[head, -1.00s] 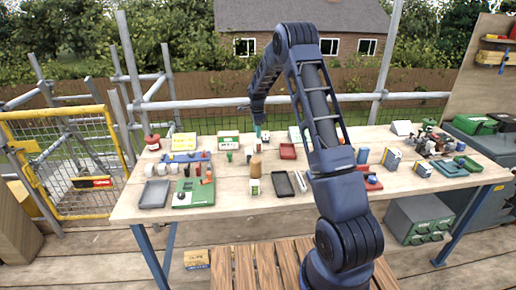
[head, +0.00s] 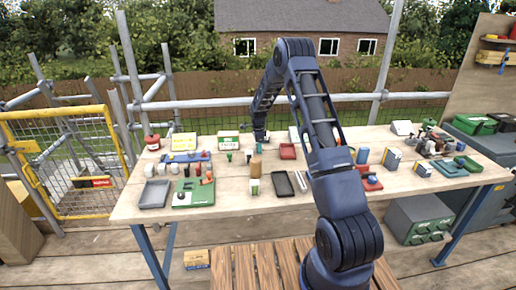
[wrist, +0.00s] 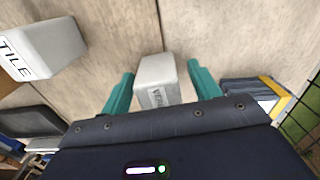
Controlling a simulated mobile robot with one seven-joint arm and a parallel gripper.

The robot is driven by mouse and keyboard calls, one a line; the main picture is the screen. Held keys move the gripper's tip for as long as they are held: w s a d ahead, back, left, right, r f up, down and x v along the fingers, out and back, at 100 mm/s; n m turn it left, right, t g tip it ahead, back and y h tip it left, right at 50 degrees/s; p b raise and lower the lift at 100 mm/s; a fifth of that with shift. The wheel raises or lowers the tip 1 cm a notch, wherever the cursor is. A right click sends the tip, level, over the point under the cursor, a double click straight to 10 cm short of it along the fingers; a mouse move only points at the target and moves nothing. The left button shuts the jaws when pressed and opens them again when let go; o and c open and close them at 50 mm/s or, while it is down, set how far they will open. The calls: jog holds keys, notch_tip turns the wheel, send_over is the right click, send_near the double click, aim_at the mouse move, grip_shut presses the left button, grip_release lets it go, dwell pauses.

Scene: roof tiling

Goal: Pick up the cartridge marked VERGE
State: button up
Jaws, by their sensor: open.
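The cartridge marked VERGE (wrist: 157,72) is a pale grey block in the wrist view, with its dark lettering on the face toward me. My gripper (wrist: 160,70) has two teal fingers, open, one on each side of this cartridge. A small gap seems to show on either side, and I cannot tell whether either finger touches it. In the head view my gripper (head: 260,136) is down at the back middle of the bench, and it largely hides the cartridge there.
A pale block marked TILE (wrist: 42,48) stands to the left in the wrist view. A blue, white and yellow item (wrist: 262,98) lies close on the right.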

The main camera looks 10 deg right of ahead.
jog(key=shift+c, duration=0.2)
jog(key=c, duration=1)
jog(key=shift+r, duration=0.1)
jog(key=shift+c, duration=0.2)
